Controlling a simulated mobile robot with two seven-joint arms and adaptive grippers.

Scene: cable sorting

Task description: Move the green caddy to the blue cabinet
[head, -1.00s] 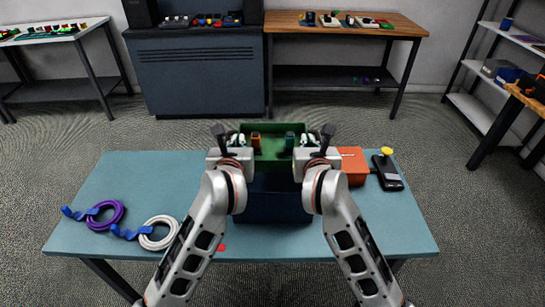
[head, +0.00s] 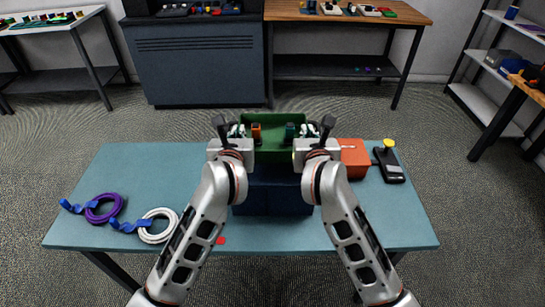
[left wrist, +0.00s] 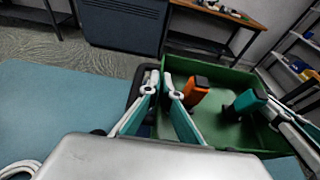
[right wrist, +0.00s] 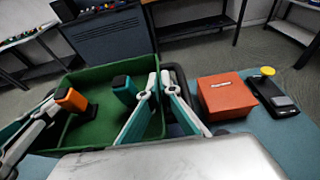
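The green caddy (head: 275,152) is held between my two grippers, level, over a dark blue bin (head: 272,197) on the table; I cannot tell whether they touch. An orange block (left wrist: 196,93) and a teal block (right wrist: 124,88), both with black parts, stand inside it. My left gripper (left wrist: 160,82) is shut on the caddy's left wall, one finger on each side. My right gripper (right wrist: 159,84) is shut on its right wall in the same way. The blue cabinet (head: 196,62) is dark blue-grey and stands at the back beyond the table, with several small items on top.
On the teal table (head: 150,180) lie a purple cable (head: 103,208) and a white cable (head: 158,226), left, and a red-orange box (head: 353,157) and a black device (head: 390,164), right. A wooden-topped bench (head: 345,20) stands right of the cabinet. Open floor lies between.

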